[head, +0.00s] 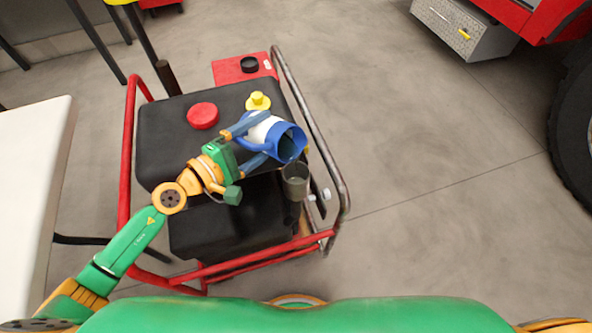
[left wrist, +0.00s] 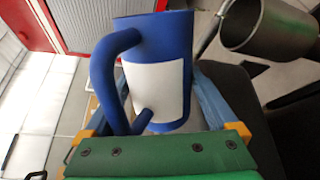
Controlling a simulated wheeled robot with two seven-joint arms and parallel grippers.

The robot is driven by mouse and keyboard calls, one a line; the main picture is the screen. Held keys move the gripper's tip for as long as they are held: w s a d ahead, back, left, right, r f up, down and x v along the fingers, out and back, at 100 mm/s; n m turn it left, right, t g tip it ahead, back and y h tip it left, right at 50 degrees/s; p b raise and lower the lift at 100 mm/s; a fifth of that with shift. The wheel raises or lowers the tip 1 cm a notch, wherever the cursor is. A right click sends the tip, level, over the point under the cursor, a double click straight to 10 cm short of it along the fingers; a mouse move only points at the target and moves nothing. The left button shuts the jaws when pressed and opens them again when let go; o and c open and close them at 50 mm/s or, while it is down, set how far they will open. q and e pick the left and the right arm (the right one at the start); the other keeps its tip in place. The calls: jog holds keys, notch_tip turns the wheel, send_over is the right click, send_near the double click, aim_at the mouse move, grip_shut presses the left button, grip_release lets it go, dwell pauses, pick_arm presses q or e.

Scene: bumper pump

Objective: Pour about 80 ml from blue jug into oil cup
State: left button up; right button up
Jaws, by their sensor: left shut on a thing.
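The blue jug (head: 291,139) with a white label is above the black pump unit in the head view. It also shows in the left wrist view (left wrist: 165,45), with its blue handle on the left. My left gripper (head: 266,136) is shut around the jug's body, one finger on each side. The jug is tilted, its open mouth facing the lower right, close to the grey oil cup (head: 295,181). The cup shows at the upper right in the left wrist view (left wrist: 262,32). I see no stream, and liquid inside either vessel cannot be made out. My right gripper is out of view.
The black pump (head: 165,140) has a red cap (head: 203,115) and a yellow cap (head: 258,101). A red and grey tube frame (head: 125,165) surrounds it. A white table (head: 35,170) stands at the left. A vehicle wheel (head: 577,130) is at the far right; open floor lies between.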

pick_arm(q)
jog(key=shift+f, duration=0.2)
jog(key=shift+w+a, duration=0.15)
jog(key=shift+a, duration=0.05)
jog(key=shift+a+f+m+b, duration=0.1)
jog(key=shift+f+m+b, duration=0.05)
jog(key=shift+m+b, duration=0.2)
jog(key=shift+f+m+b, duration=0.25)
jog(key=shift+f+b, duration=0.05)
jog(key=shift+f, duration=0.1)
dwell(0.9)
jog(key=shift+r+m+p, duration=0.2)
jog(key=shift+m+p, duration=0.1)
jog(key=shift+p, duration=0.05)
dwell(0.3)
